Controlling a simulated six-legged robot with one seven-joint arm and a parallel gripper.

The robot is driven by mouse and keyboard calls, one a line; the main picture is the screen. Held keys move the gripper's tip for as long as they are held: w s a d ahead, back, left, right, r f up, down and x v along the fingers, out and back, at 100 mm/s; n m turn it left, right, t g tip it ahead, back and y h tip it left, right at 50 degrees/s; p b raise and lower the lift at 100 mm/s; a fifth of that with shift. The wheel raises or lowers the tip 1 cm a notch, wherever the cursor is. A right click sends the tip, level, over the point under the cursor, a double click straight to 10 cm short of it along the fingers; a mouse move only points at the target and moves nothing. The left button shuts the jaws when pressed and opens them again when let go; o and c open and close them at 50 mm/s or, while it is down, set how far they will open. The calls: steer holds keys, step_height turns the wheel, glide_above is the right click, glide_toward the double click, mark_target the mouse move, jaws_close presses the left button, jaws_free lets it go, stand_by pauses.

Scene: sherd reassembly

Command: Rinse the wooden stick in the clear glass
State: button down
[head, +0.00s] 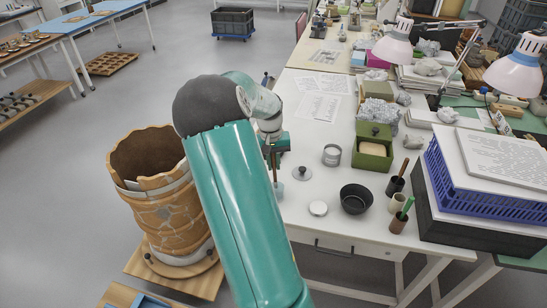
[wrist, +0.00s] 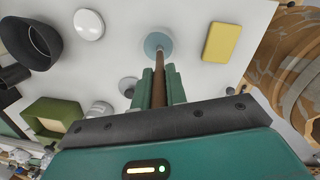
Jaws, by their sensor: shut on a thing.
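My gripper (wrist: 160,88) is shut on the wooden stick (wrist: 159,80), a thin brown rod between the two green fingers. In the head view the stick (head: 274,163) points down from the gripper (head: 273,147), close to upright. The clear glass (wrist: 158,44) is a small pale-blue round shape at the stick's far end. In the head view the glass (head: 278,189) is near the table's left edge, partly hidden by my arm. The stick's lower end overlaps the glass in both views; I cannot tell how deep it is in it.
A yellow block (wrist: 222,42) lies beside the glass. A grey knobbed lid (head: 302,173), a white disc (head: 318,208), a black bowl (head: 356,198), a metal tin (head: 332,155) and a green box (head: 375,146) stand to the right. A large cracked vessel (head: 160,215) stands left of the table.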

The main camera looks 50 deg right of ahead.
mark_target(274, 168)
steer(key=shift+s+f, duration=0.15)
steer(key=shift+f, duration=1.5)
